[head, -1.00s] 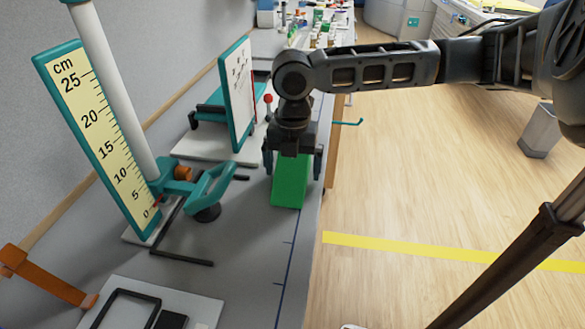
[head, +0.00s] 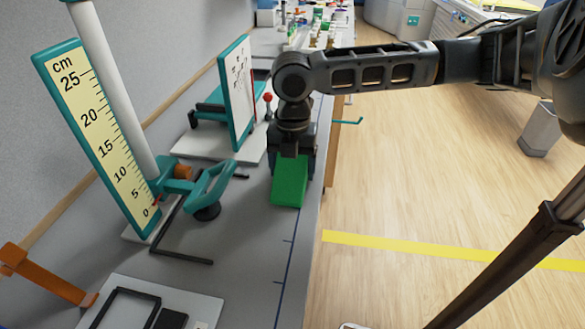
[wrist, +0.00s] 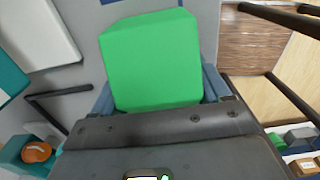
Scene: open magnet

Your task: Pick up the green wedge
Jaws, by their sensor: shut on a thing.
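The green wedge (head: 289,182) is at the right part of the grey bench, near its front edge, under my gripper (head: 290,160). In the wrist view the green wedge (wrist: 150,62) fills the upper middle, between the two fingers of my gripper (wrist: 155,95). My gripper points down and is shut on the wedge. The fingers are mostly hidden behind the wedge and the gripper body. I cannot tell whether the wedge's underside touches the bench.
A teal stand with a cm scale (head: 98,135) and a teal clamp (head: 206,190) stand to the left. A teal-framed panel (head: 238,95) stands behind left. A white plate with a black frame (head: 128,305) lies at the front left. Open floor (head: 420,200) is to the right.

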